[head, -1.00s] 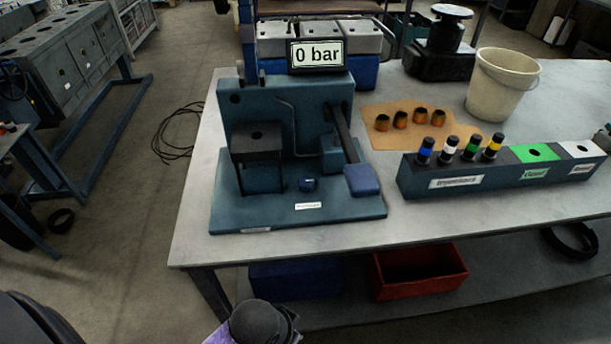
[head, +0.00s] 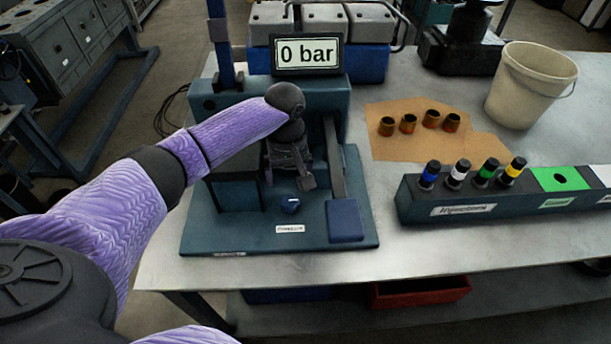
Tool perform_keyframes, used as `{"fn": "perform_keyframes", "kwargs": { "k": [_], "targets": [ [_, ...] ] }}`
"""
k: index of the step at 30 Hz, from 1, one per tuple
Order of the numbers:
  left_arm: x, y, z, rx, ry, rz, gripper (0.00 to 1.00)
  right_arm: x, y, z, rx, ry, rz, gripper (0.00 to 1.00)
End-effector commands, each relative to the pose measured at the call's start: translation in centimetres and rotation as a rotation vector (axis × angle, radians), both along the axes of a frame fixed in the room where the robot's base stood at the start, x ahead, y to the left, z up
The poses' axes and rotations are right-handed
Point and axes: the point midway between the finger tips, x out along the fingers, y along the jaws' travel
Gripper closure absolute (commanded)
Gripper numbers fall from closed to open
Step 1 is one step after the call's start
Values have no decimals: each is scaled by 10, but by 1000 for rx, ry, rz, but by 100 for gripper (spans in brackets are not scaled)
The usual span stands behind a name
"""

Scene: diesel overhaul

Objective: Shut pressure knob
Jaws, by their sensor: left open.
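The pressure knob (head: 290,205) is a small dark blue knob on the base of the blue-green test stand (head: 225,233), just above a white label (head: 289,229). My left gripper (head: 292,187) points down above and just behind the knob, open, with nothing seen between its fingers. It appears apart from the knob, though the exact gap is hard to tell. The display (head: 308,56) at the top of the stand reads 0 bar. My left arm covers the left part of the stand. My right gripper is not in view.
A lever with a blue pad (head: 345,221) lies just right of the knob. An injector rack (head: 455,203) with several colour-banded injectors stands further right. Several brass-coloured cups (head: 431,119) sit on brown paper (head: 385,148), near a cream bucket (head: 529,85). The front table strip is clear.

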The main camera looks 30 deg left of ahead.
Motion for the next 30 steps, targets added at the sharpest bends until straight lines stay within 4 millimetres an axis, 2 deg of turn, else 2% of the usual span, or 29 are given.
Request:
{"fn": "perform_keyframes", "kwargs": {
  "k": [2,5,9,15,19,26,29,30],
  "targets": [
    [2,4,2,2,1,22,4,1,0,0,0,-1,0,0],
    [2,5,-10,1,4,28,4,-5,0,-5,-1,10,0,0],
    [1,4,-46,1,5,27,4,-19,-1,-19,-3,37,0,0],
    [1,4,-87,1,4,25,4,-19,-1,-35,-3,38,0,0],
    [1,4,-97,1,1,24,4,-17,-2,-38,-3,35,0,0],
    [1,4,-96,2,0,23,4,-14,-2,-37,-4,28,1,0],
    [1,4,-96,1,-1,23,21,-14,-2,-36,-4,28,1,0],
    [1,4,-96,1,1,23,30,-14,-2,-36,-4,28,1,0]
  ]
}}
